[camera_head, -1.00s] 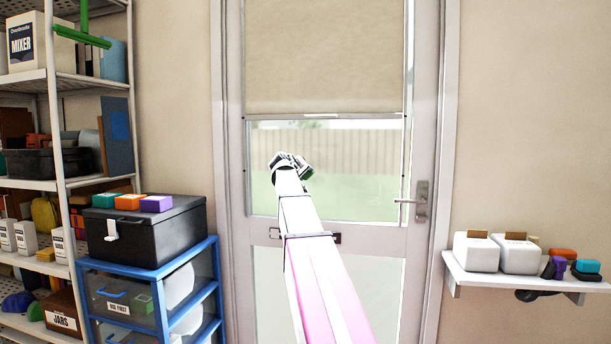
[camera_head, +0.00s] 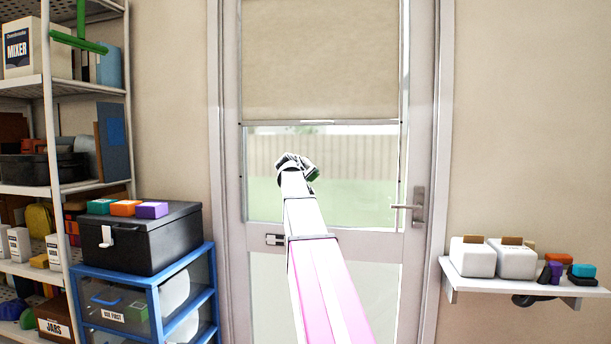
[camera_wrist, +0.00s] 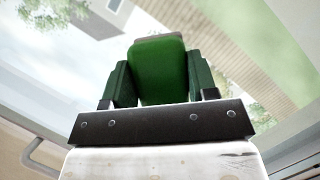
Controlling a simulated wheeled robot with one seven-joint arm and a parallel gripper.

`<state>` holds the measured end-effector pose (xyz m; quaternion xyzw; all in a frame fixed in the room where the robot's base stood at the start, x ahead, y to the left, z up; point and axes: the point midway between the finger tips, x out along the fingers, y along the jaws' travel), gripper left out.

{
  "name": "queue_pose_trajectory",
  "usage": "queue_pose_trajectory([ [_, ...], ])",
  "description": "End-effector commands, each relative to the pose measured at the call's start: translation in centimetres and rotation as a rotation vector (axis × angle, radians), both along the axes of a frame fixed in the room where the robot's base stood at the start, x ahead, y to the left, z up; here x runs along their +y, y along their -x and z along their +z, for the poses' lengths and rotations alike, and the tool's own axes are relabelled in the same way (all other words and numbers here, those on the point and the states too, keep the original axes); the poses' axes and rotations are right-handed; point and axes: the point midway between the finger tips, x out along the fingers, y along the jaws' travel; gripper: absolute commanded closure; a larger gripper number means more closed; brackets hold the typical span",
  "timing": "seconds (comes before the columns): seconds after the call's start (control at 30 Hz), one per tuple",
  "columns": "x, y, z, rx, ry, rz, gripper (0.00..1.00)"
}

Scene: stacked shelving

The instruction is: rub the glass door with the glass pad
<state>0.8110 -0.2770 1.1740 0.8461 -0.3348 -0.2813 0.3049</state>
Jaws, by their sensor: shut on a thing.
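The glass door (camera_head: 421,150) stands ahead, shut in its light frame. A beige blind covers its upper pane, and grass and a fence show through the bare glass below. Only a small bit of green shows at the gripper in the head view. I cannot tell whether the pad touches the glass.
A lever handle (camera_head: 417,207) sticks out at the door's right. A blue drawer unit (camera_head: 155,285) carries a black box (camera_head: 145,238) at left, beside tall shelving (camera_head: 50,120).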

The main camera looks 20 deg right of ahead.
Motion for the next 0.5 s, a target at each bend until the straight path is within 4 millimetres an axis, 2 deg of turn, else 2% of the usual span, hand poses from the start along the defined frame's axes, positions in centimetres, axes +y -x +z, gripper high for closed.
queue_pose_trajectory([
  [0.5, -2.8, 1.6, 0.0, 0.0, 0.001, -0.001, 0.66],
])
